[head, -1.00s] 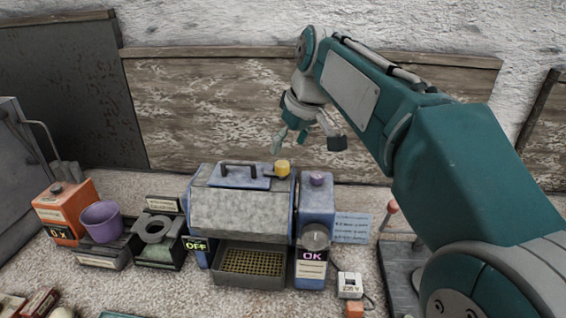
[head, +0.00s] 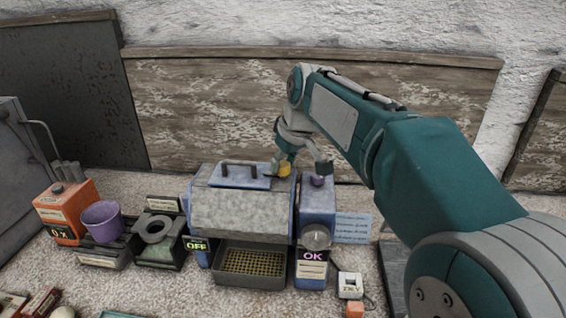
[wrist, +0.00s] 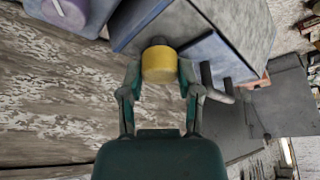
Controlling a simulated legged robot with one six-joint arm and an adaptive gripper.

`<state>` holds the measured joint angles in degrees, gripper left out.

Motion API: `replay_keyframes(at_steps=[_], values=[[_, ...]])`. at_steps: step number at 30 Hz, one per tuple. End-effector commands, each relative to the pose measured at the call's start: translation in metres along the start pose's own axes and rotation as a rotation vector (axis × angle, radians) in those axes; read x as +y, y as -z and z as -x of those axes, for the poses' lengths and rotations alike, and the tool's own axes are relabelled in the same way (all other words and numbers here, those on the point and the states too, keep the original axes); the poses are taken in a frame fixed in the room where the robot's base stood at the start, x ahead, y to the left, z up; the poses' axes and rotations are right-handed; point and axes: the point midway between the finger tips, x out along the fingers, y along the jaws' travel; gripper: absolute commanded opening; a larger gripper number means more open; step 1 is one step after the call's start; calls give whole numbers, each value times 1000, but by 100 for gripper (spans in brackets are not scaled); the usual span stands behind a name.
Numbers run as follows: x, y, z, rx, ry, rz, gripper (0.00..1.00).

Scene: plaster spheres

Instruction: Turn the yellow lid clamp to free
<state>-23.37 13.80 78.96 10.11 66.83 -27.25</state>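The yellow lid clamp (head: 284,170) is a short yellow knob at the top right of the blue-grey machine (head: 240,208). In the wrist view the yellow clamp (wrist: 159,64) lies between the two fingertips of my gripper (wrist: 160,84). My gripper (head: 302,166) is open, with one finger on each side of the clamp. In the head view the left finger partly covers the clamp. The lid with its dark handle (head: 238,166) lies closed on the machine.
A grid tray (head: 250,265) sits below the front. An orange box (head: 66,209), a purple cup (head: 101,220) and a ring fixture (head: 158,232) stand left. A wooden board rises behind.

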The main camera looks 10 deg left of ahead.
Motion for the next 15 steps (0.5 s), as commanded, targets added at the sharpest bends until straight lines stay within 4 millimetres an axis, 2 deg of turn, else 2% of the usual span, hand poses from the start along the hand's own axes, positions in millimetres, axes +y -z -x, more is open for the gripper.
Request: replay_keyframes(at_steps=[8,15], values=[[-1,0,-2,-4,-7,-21,0],[-2,-1,-3,-7,-50,-125,0]])
